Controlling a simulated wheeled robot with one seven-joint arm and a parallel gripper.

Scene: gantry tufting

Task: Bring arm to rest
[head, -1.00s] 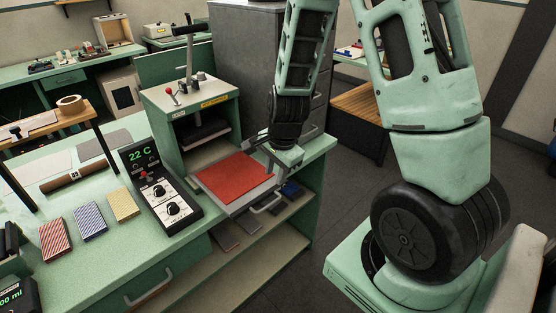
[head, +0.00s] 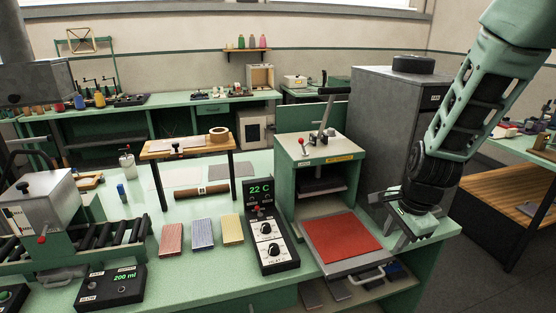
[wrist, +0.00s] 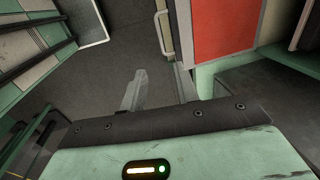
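My gripper (head: 385,224) hangs at the right end of the green bench, just right of the pulled-out tray (head: 345,264) with the red sheet (head: 340,238). In the wrist view my gripper (wrist: 160,88) has its two grey fingers apart, with only dark floor showing between and beyond them. Nothing is held. The red sheet also shows at the upper right of the wrist view (wrist: 222,28), with the tray's handle (wrist: 163,32) beside it. My arm is bent, with its forearm reaching down from the upper right of the head view.
The green press box (head: 296,190) with its upright lever stands behind the tray. A controller reading 22 C (head: 268,232) lies left of it. A grey cabinet (head: 385,115) rises behind my gripper. A wooden-topped bench (head: 500,205) is at right; floor lies between.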

